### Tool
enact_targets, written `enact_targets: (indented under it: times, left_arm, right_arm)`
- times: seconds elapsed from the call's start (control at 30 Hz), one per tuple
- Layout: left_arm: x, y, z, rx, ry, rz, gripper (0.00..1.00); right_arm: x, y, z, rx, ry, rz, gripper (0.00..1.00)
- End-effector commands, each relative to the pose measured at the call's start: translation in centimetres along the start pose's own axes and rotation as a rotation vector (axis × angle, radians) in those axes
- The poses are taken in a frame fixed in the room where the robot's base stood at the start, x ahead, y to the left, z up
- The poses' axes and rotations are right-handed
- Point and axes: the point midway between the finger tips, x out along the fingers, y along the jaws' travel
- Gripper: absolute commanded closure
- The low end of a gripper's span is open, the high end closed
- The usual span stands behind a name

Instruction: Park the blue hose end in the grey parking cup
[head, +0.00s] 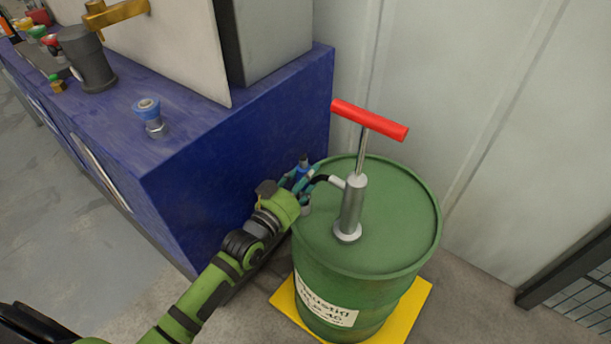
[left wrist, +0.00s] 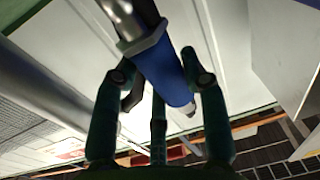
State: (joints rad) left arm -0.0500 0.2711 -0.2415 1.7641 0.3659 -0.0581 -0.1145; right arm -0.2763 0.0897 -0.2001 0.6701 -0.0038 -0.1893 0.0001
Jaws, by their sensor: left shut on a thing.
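My left gripper (head: 299,183) is shut on the blue hose end (head: 301,171), beside the near-left rim of the green drum (head: 400,215). In the left wrist view the blue sleeve of the hose end (left wrist: 168,76) lies between the dark fingers (left wrist: 160,90), with a silver metal part at the top. A black hose with a pale end runs from near the gripper to the drum pump (head: 353,205). A small grey cup-like piece (head: 306,206) shows just below the fingers at the rim; I cannot tell whether it is the parking cup. My right gripper is out of view.
The blue bench (head: 230,150) stands close to the left of the drum. On it are a blue-collared fitting (head: 148,112) and a dark grey vessel (head: 88,60). The pump's red T-handle (head: 370,120) rises above the drum. A yellow plate (head: 408,305) lies under the drum.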

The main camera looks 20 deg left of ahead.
Motion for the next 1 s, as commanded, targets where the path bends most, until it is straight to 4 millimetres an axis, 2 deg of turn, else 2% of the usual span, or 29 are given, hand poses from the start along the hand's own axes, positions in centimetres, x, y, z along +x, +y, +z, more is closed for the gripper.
enact_targets:
  times: [0.37, 1.0]
  left_arm:
    - [0.0, 0.0, 0.6, 0.001, 0.004, 0.0, 1.0]
    - [0.0, 0.0, 2.2, 0.002, 0.003, 0.0, 1.0]
  right_arm:
    - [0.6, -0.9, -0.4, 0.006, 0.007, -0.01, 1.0]
    - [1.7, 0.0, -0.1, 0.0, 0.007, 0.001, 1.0]
